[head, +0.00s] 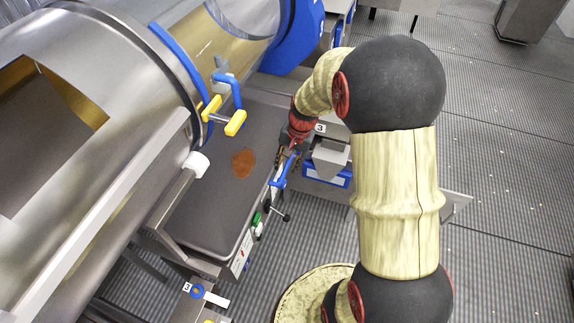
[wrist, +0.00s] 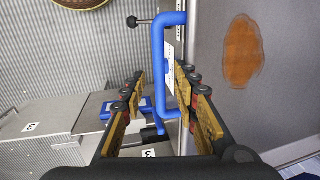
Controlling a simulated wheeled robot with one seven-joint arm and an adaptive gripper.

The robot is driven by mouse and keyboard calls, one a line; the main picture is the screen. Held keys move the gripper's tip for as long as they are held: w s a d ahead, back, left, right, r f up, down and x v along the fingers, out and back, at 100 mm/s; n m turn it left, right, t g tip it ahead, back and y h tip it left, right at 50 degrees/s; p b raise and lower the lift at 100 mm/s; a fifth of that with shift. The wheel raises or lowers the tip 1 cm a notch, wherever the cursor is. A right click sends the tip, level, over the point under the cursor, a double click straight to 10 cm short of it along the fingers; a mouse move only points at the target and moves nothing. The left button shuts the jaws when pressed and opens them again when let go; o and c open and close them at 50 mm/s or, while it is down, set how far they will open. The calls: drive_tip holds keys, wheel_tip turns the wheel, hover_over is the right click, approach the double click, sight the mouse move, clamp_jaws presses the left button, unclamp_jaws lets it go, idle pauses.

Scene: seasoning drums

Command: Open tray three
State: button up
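A blue bar handle (head: 283,170) is on the front side of a dark grey tray (head: 215,195) under the steel drum. My gripper (head: 288,157) is at the upper end of this handle. In the wrist view my gripper (wrist: 165,82) is open, its two fingers apart. The handle (wrist: 158,70) stands upright in that picture, between or just beyond the fingertips; contact cannot be told. A white label reading 3 (head: 320,128) shows on a metal part right of the gripper.
An orange-brown patch (head: 243,163) lies on the tray. A black-knobbed lever (head: 279,214) sticks out from the tray's front. The large drum (head: 85,80) stands at left, with yellow and blue latches (head: 236,122). Ribbed floor (head: 500,180) is open at right.

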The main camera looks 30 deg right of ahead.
drive_tip(key=shift+f, duration=0.25)
drive_tip(key=shift+c, duration=0.4)
clamp_jaws()
idle(0.4)
